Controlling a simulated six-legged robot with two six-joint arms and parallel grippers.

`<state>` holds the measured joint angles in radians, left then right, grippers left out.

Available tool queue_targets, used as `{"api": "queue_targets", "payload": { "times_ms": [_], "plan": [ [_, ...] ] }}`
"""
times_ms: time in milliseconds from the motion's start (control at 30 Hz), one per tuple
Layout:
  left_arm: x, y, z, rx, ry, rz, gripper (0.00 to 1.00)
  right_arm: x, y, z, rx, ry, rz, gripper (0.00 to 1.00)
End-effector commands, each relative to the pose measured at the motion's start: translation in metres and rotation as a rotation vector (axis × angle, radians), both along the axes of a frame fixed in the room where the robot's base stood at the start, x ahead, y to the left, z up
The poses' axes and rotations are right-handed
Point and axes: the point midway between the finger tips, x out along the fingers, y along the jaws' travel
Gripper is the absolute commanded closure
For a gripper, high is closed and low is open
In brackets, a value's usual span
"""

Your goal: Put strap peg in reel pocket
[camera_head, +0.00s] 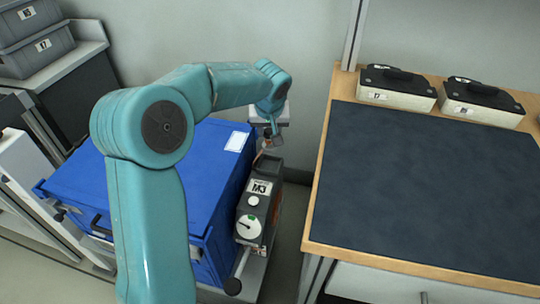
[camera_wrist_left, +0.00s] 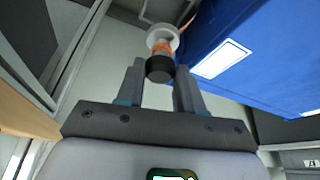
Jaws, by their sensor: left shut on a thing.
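My left gripper (camera_head: 268,138) is above the far end of the dark machine labelled M3, beside the blue crate. In the left wrist view, a black cylindrical end (camera_wrist_left: 160,69) lies between its fingers (camera_wrist_left: 160,82), with an orange band and a pale round flange (camera_wrist_left: 162,38) beyond it. I take this as the strap peg, and the gripper is shut on it. In the head view the peg is mostly hidden by the gripper; a bit of orange (camera_head: 259,156) shows just below. I cannot make out the reel pocket in either view.
The blue crate (camera_head: 215,180) stands left of the M3 machine (camera_head: 258,200). A workbench with a dark mat (camera_head: 430,180) is at right, with two lidded boxes (camera_head: 396,88) (camera_head: 481,101) at its back. Grey bins (camera_head: 35,50) stand at far left.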

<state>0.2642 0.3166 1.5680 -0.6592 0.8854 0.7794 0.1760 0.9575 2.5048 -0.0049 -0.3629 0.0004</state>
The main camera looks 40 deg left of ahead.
Motion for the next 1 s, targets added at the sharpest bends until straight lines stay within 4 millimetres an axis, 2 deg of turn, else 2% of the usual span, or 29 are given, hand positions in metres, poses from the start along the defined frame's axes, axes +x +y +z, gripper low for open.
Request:
{"api": "queue_targets", "payload": {
  "times_ms": [33, 267, 400, 500, 967, 1000],
  "plan": [
    [0.000, 0.000, -0.011, 0.000, 0.000, 0.000, 1.00, 0.000, 0.000, -0.005, 0.000, 0.000, 0.000, 1.00],
    [0.002, 0.000, -0.034, 0.001, -0.001, 0.000, 1.00, 0.000, 0.000, -0.010, 0.000, 0.000, 0.000, 1.00],
    [0.002, 0.000, -0.063, 0.001, 0.001, 0.000, 1.00, 0.000, 0.000, -0.018, 0.000, 0.000, 0.000, 1.00],
    [0.002, 0.000, -0.077, 0.000, 0.000, 0.000, 1.00, 0.000, 0.000, -0.021, 0.000, 0.000, 0.000, 1.00],
    [0.002, 0.000, -0.085, 0.000, -0.004, 0.000, 1.00, 0.000, 0.000, -0.026, 0.000, 0.000, 0.000, 1.00],
    [0.002, 0.000, -0.083, 0.000, -0.002, 0.001, 0.50, 0.000, 0.000, -0.024, 0.000, 0.000, 0.000, 1.00]
  ]
}}
